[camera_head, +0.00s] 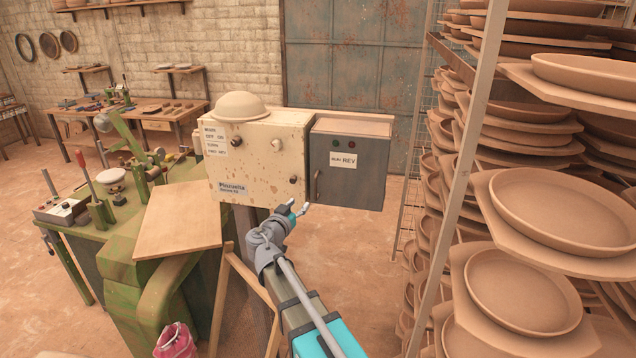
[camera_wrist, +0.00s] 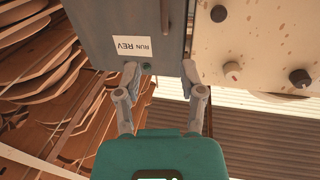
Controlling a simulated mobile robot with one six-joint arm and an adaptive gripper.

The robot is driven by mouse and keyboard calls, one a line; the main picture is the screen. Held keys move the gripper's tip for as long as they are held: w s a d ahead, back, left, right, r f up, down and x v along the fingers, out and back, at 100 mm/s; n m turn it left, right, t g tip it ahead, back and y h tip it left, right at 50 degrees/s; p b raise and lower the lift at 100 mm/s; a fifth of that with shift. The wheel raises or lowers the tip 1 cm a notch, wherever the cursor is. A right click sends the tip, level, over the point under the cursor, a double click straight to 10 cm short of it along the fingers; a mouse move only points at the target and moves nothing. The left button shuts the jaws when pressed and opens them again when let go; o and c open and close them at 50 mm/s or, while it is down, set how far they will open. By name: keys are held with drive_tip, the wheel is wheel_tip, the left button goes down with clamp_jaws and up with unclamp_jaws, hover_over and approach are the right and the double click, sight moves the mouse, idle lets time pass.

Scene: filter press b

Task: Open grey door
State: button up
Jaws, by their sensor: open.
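The grey door (camera_head: 348,182) is the front of a small grey box on the right side of a cream control box. It looks shut and carries a white REV label. A slim upright handle (camera_head: 317,184) is at the door's left edge. In the wrist view the grey door (camera_wrist: 115,25) fills the top, with the dark handle (camera_wrist: 165,15) near its right edge. My gripper (camera_head: 298,207) is open and empty, in front of the boxes and a little below and left of the handle. In the wrist view its fingers (camera_wrist: 160,72) are spread, with the handle beyond the gap.
The cream control box (camera_head: 252,165) with knobs adjoins the door's left side, a dome on top. A rack with clay plates (camera_head: 560,210) stands close on the right. A green machine (camera_head: 130,250) with a wooden board (camera_head: 180,220) is at left. Floor shows between box and rack.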

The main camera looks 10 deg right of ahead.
sight(315, 185)
drive_tip(key=shift+a, duration=0.25)
drive_tip(key=x, duration=1.3)
drive_tip(key=shift+w+d, duration=0.1)
drive_tip(key=shift+w, duration=0.2)
clamp_jaws()
